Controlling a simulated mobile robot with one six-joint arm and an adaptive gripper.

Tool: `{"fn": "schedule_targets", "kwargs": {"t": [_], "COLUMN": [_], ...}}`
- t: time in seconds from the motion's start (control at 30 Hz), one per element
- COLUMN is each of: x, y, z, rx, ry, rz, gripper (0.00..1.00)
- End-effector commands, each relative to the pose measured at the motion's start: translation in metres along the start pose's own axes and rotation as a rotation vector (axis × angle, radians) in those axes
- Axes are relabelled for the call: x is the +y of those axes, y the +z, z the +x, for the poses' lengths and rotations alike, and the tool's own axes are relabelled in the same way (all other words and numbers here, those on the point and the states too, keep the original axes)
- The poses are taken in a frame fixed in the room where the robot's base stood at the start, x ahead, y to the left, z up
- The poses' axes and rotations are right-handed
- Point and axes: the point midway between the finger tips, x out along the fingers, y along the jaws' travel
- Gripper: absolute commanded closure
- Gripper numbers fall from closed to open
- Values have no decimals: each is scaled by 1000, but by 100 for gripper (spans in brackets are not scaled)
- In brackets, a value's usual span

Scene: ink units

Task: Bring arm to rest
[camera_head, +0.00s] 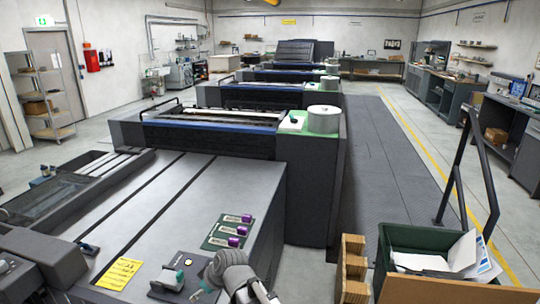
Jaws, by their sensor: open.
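Part of my own arm (232,272) shows at the bottom centre of the head view, as a grey rounded joint with paler links running down to the lower edge. It appears in front of the right edge of the grey machine top. I cannot make out any gripper fingers. No held object shows. What lies below the frame and behind the arm is hidden.
A green panel with several purple-capped items (230,232) lies on the grey machine top (150,215), close to my arm. A small device (170,279) and yellow label (119,274) are left. A green bin (425,242) with papers stands right. A dark walkway (390,165) runs clear behind.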

Motion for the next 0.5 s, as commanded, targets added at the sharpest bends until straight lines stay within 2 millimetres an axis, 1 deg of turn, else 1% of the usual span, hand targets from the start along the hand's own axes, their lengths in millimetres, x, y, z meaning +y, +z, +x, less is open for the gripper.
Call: {"fn": "schedule_targets", "kwargs": {"t": [0.03,0.2,0.37,0.5], "x": [12,50,81,103], "y": [13,60,106,148], "z": [-6,-28,-51,-74], "rx": [-21,-108,-189,-258], "ry": [14,71,129,183], "rz": [39,193,349,490], "gripper": [20,20,20,20]}}
